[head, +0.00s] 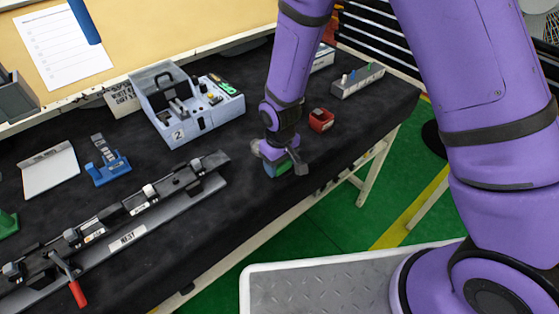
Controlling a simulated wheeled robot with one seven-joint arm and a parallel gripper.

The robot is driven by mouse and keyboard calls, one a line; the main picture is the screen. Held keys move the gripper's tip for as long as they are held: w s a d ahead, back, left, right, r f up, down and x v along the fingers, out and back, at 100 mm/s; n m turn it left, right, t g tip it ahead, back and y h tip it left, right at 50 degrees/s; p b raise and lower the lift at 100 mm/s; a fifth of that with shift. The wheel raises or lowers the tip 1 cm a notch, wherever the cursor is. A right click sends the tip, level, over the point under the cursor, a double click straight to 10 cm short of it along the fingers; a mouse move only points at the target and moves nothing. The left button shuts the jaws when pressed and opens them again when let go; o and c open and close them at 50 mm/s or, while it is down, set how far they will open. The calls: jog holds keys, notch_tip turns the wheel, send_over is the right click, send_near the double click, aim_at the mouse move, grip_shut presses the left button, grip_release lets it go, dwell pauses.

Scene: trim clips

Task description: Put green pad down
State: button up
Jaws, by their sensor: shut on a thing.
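The green pad (281,171) shows as a small block with a green face and a blue part, at the lower end of my arm. My gripper (283,160) is shut on it, close above the black cloth of the bench (235,205), near its front edge. Part of the pad is hidden behind my gripper. I cannot tell whether the pad touches the cloth.
A grey bin marked 2 (190,128) with tools is to the left. A long rail fixture marked NEST (118,220) lies front left. A grey rack (358,80) stands back right.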

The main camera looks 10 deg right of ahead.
jog(key=o, duration=1)
jog(key=shift+f, duration=0.1)
notch_tip(320, 180, up, 12)
jog(key=shift+r, duration=0.15)
